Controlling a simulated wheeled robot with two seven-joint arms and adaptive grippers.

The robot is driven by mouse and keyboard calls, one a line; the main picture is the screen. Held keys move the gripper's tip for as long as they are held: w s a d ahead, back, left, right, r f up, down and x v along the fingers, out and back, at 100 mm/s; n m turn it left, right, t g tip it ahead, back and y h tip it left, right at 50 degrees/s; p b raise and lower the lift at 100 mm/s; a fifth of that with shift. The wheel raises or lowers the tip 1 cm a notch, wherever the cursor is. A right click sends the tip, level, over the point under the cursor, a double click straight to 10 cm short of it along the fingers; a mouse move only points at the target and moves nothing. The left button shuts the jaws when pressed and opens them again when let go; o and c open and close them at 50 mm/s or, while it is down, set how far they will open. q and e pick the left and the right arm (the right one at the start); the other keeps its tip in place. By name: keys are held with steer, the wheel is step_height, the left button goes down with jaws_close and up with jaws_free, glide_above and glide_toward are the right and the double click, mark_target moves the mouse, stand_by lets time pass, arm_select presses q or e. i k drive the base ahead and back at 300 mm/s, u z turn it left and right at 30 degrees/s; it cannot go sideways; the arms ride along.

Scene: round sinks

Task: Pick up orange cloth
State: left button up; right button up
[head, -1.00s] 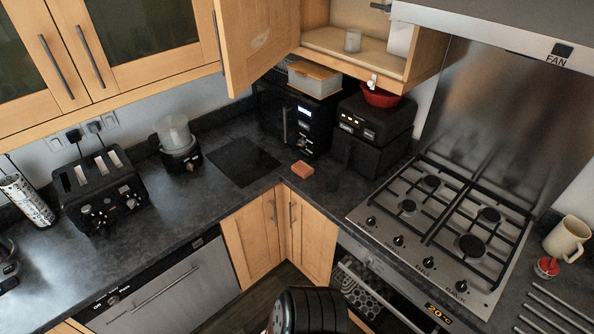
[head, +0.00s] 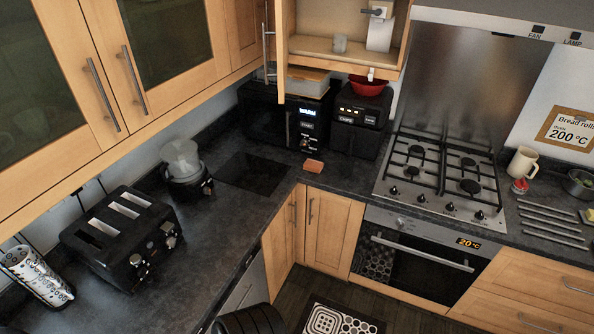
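A small orange block-shaped item (head: 313,166), which may be the folded orange cloth, lies on the dark worktop near the inner corner. It sits in front of the black microwave and the air fryer, to the right of a dark square board. Nothing covers it. Neither of my grippers shows in the head view. A dark rounded part at the bottom edge seems to be mine.
The worktop holds a black toaster (head: 122,238), a small blender (head: 184,168), a microwave (head: 291,122) and an air fryer (head: 358,124). A cupboard door (head: 285,50) hangs open above. The gas hob (head: 436,178) is at right. Worktop around the orange item is clear.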

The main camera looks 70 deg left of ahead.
mark_target(312, 165)
steer(key=u, duration=1.45)
